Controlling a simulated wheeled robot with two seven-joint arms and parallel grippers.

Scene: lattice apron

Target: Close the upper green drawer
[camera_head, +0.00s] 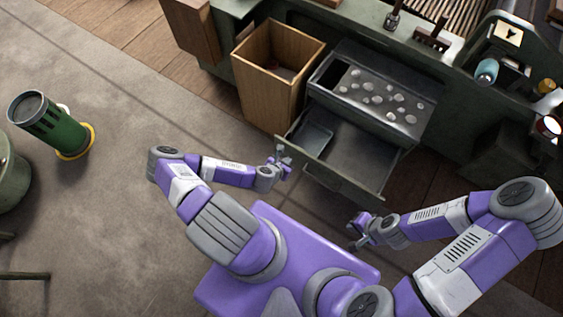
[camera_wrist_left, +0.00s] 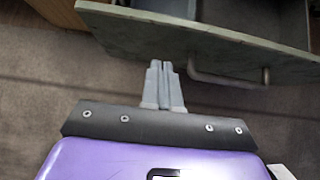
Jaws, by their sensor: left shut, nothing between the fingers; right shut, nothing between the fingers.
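A green drawer (camera_head: 358,165) stands pulled out of the green cabinet, with a lighter tray inside its left part. Its front panel (camera_wrist_left: 215,43) and bar handle (camera_wrist_left: 228,80) show in the left wrist view. Above and behind it is a second open green compartment (camera_head: 318,84) holding pale round pieces; I cannot tell how far it is pulled out. My left gripper (camera_head: 287,163) is shut and empty at the left part of the lower front. In the wrist view its fingertips (camera_wrist_left: 162,66) are just left of the handle; contact is unclear. My right gripper (camera_head: 356,238) is shut and empty, apart from the drawers.
A wooden bin (camera_head: 262,80) stands left of the drawers. The green counter (camera_head: 365,22) runs behind, with a blue bottle (camera_head: 487,71) and small items at right. A green canister (camera_head: 55,130) stands on the floor at far left.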

